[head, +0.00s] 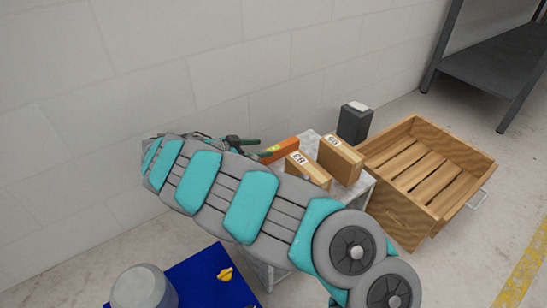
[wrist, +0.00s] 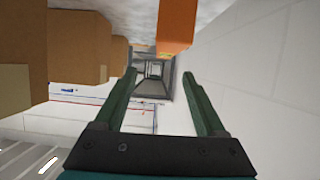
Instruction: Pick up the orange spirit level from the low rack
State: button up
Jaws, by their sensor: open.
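The orange spirit level (head: 281,149) lies on the grey low rack (head: 367,187), near the wall and beside the cardboard boxes. My arm hides part of the rack. In the wrist view the level (wrist: 177,25) shows as an orange block at the top, beyond the fingertips and slightly right of the middle of the gap. My gripper (wrist: 160,72) is open, with its two green fingers apart and nothing between them. In the head view my gripper (head: 254,148) is just left of the level, partly hidden behind my arm.
Two cardboard boxes (head: 308,169) (head: 340,158) stand right of the level; boxes (wrist: 75,50) also fill the left of the wrist view. A dark canister (head: 354,122) stands behind. A wooden crate (head: 402,207) is at right. The wall (head: 240,60) runs close behind the rack.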

aim_at(273, 148)
jog(key=shift+w+a+f, duration=0.1)
jog(key=shift+a+f, duration=0.2)
jog(key=shift+f, duration=0.05)
jog(key=shift+w+d+f, duration=0.2)
jog(key=shift+x, duration=0.85)
jog(key=x, duration=0.2)
jog(key=f+x, duration=0.1)
jog(key=x, duration=0.1)
jog(key=shift+w+d+f, duration=0.2)
jog(key=shift+w+d, duration=0.05)
jog(key=shift+d, duration=0.05)
grip_shut()
